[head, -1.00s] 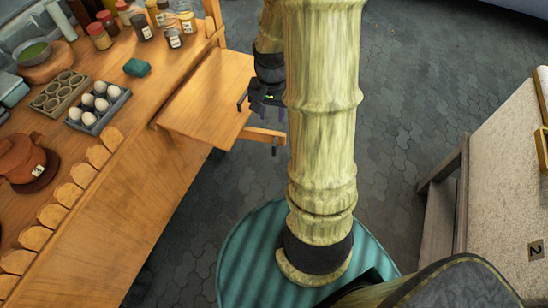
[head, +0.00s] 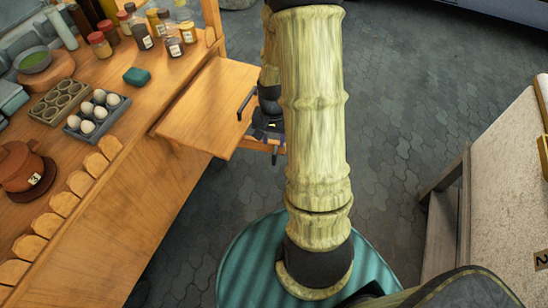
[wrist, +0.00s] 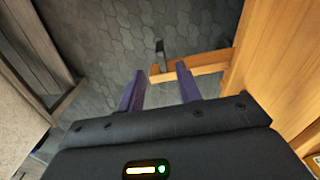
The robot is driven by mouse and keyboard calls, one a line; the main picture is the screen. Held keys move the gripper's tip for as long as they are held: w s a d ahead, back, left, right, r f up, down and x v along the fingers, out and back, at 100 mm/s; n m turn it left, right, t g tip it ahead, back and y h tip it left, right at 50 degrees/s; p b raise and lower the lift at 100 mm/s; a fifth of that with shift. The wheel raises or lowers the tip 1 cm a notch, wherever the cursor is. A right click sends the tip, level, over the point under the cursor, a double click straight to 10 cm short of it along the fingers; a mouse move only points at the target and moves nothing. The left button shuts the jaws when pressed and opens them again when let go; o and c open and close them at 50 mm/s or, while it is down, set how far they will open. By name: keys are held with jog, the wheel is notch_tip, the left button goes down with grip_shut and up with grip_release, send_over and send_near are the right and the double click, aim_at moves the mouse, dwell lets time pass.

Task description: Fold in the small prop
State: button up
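The small prop (head: 253,144) is a short wooden bar sticking out beneath the raised side leaf (head: 205,108) of the counter. A dark upright peg (wrist: 160,50) stands near its free end. In the wrist view the prop (wrist: 208,62) runs from the wooden panel on the right, and its free end shows between my fingertips. My gripper (wrist: 159,78) is open, with two purple fingers apart. The right finger overlaps the bar in this view; I cannot tell whether they touch. In the head view my gripper (head: 268,128) is beside the leaf's right edge, partly hidden by my arm.
The counter (head: 160,85) on the left holds an egg tray (head: 97,117), a clay pot (head: 22,165) and several jars. A pale worktop (head: 505,200) stands at right.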

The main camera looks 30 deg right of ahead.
aim_at(274, 154)
notch_tip(274, 154, down, 10)
jog(key=shift+f+b, duration=0.25)
jog(key=shift+b, duration=0.1)
grip_shut()
